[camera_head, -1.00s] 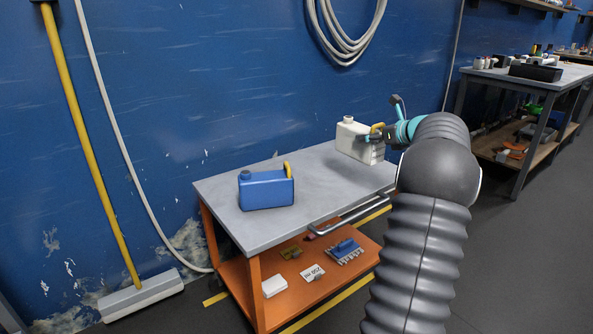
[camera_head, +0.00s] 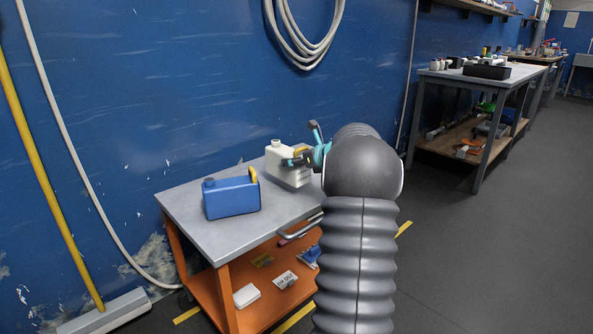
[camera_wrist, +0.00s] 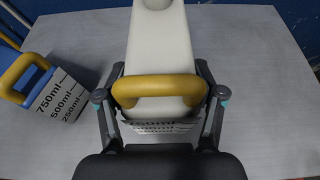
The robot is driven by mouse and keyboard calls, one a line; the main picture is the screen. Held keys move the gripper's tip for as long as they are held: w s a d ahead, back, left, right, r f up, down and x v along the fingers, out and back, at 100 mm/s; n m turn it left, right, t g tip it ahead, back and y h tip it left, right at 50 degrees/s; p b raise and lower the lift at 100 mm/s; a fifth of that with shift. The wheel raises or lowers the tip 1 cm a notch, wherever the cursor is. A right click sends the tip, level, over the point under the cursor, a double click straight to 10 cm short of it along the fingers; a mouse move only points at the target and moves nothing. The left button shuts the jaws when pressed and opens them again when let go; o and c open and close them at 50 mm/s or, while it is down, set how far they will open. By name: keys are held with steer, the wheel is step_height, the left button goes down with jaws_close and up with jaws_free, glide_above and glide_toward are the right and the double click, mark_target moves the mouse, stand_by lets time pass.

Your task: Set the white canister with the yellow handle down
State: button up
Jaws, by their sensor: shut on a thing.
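The white canister (camera_head: 287,168) with the yellow handle is at the right part of the grey cart top (camera_head: 185,207). In the wrist view the canister (camera_wrist: 158,45) fills the upper middle, and its yellow handle (camera_wrist: 160,90) lies between the fingers. My gripper (camera_wrist: 160,103) is shut on the canister at its handle. In the head view my gripper (camera_head: 306,160) reaches it from the right, and my arm hides part of the cart. The canister looks upright and at or just above the cart top; I cannot tell whether its base touches.
A blue canister (camera_head: 231,198) with a yellow handle stands to the left on the cart; it also shows in the wrist view (camera_wrist: 52,95). The orange lower shelf (camera_head: 262,303) holds small items. A blue wall (camera_head: 190,80) stands behind. A workbench (camera_head: 475,85) is farther right.

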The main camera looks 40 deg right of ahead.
step_height(320, 180, down, 3)
steer(key=shift+f+b, duration=0.2)
steer(key=shift+b, duration=0.1)
steer(key=o, duration=1.3)
steer(key=shift+o, duration=0.2)
steer(key=shift+r, duration=0.1)
